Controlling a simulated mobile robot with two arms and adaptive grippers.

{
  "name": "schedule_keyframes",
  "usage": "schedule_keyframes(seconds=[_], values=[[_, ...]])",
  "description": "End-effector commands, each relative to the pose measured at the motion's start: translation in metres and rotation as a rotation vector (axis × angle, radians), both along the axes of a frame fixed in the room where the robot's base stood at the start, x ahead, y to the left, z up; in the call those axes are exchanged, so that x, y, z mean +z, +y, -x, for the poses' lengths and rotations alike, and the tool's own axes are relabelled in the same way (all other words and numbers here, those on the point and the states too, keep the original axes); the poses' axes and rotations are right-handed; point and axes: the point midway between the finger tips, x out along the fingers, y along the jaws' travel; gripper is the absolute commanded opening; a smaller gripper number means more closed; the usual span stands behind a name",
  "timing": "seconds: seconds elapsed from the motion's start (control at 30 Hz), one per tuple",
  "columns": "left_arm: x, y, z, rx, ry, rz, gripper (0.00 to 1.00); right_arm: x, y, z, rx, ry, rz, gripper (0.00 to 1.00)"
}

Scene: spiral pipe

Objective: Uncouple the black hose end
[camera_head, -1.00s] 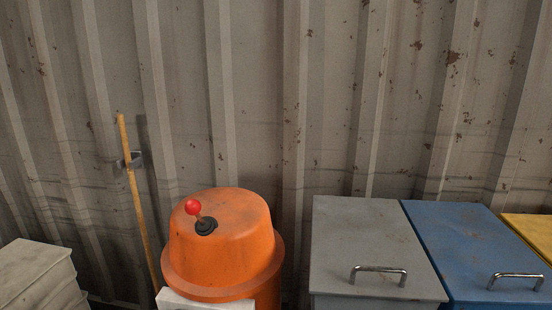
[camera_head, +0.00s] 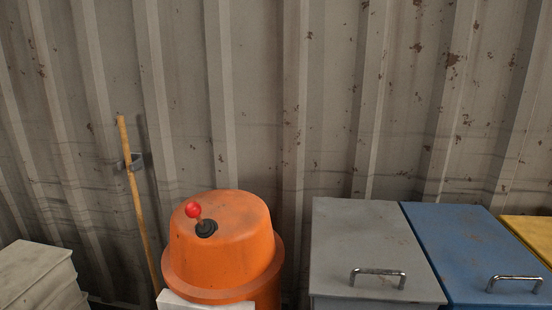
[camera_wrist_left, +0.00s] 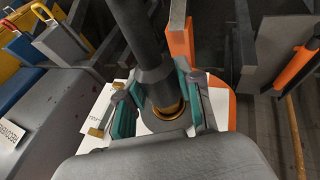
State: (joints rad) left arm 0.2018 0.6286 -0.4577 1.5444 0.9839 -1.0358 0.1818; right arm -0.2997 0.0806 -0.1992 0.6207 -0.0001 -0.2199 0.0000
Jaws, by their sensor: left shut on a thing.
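In the left wrist view the black hose end (camera_wrist_left: 157,84) is a thick dark tube with a wider collar, coming down from the top. Its lower end meets a brass ring (camera_wrist_left: 170,109) and a round grey fitting over a white panel (camera_wrist_left: 218,105). I cannot tell whether the collar is seated or slightly lifted. My left gripper (camera_wrist_left: 160,97) has its teal-padded fingers on both sides of the collar and is shut on it. In the head view neither gripper nor the hose shows. My right gripper is in no view.
The head view shows an orange drum (camera_head: 222,240) with a red-knobbed lever (camera_head: 195,211), a wooden pole (camera_head: 138,200) by the ribbed wall (camera_head: 330,100), and grey (camera_head: 365,240), blue (camera_head: 465,245) and yellow (camera_head: 533,230) lidded bins. Grey stacked boxes (camera_head: 38,275) stand at left.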

Motion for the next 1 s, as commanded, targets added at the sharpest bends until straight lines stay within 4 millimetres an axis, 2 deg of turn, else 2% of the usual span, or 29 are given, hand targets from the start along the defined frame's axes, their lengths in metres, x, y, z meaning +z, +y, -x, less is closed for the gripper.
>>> schedule_keyframes(seconds=[1.0], values=[[0.002,0.006,0.041,0.000,0.000,-0.001,0.00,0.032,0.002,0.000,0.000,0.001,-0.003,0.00]])
